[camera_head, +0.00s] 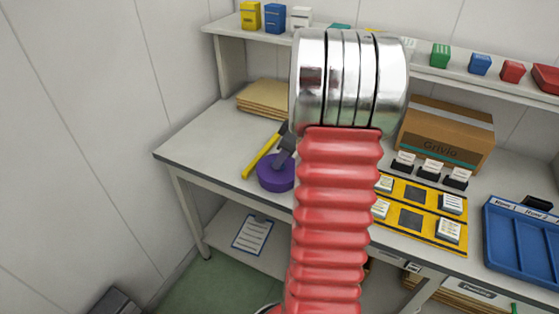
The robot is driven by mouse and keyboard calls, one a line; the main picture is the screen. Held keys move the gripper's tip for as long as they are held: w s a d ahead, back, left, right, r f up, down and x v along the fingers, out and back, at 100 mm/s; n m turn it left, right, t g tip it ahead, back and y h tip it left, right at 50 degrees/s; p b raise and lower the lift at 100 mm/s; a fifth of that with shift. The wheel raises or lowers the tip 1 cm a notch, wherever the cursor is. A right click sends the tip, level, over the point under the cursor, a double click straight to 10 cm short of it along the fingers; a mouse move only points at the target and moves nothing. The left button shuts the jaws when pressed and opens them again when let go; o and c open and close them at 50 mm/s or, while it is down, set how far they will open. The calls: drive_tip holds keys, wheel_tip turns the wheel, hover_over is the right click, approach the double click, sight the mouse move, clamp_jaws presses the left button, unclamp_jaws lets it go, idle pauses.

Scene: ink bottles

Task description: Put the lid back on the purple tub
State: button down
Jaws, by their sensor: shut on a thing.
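A purple round piece (274,175) shows at the left part of the table, near its front edge, just left of my red arm. I cannot tell whether it is the tub, its lid, or both together. My gripper (284,152) shows only in part as dark grey fingers coming from behind my arm. It is shut and reaches down onto the top of the purple piece. The contact is small in the picture, and my arm hides what lies to the right of it.
A yellow stick-like thing (261,153) lies close by on the left. A cardboard box (445,137), a yellow tray (437,228) of small items and a blue tray (520,243) stand right. A shelf (222,27) runs behind.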

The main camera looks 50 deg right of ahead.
idle(0.7)
drive_tip(key=c, duration=1.3)
unclamp_jaws()
drive_tip(key=shift+o, duration=0.2)
drive_tip(key=shift+r, duration=3.5)
clamp_jaws()
drive_tip(key=shift+f, duration=2.75)
